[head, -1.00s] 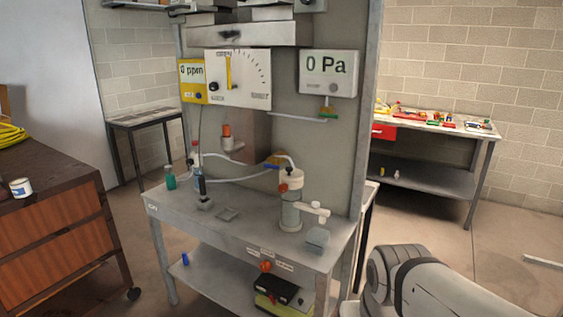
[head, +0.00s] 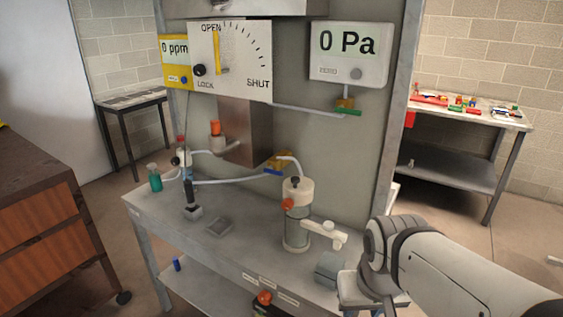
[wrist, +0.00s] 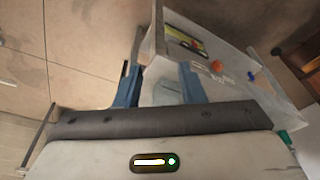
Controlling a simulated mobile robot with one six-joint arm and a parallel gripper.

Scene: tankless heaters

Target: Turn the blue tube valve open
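The blue tube valve (head: 273,171) shows in the head view as a small blue lever by a brass-coloured body, on the tubing left of a clear cylinder (head: 297,220) with a white top. It is above the grey bench (head: 160,212), in front of the back panel. My gripper (wrist: 160,88) shows in the wrist view with its two blue fingers apart and nothing visible between them. It points down toward the floor and the bench's lower shelf, away from the valve.
A green-handled valve (head: 347,110) sits below the 0 Pa display (head: 349,54). A dial panel (head: 230,60) hangs at the upper left. A brown cabinet (head: 45,215) is at left, a side table (head: 470,116) at right.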

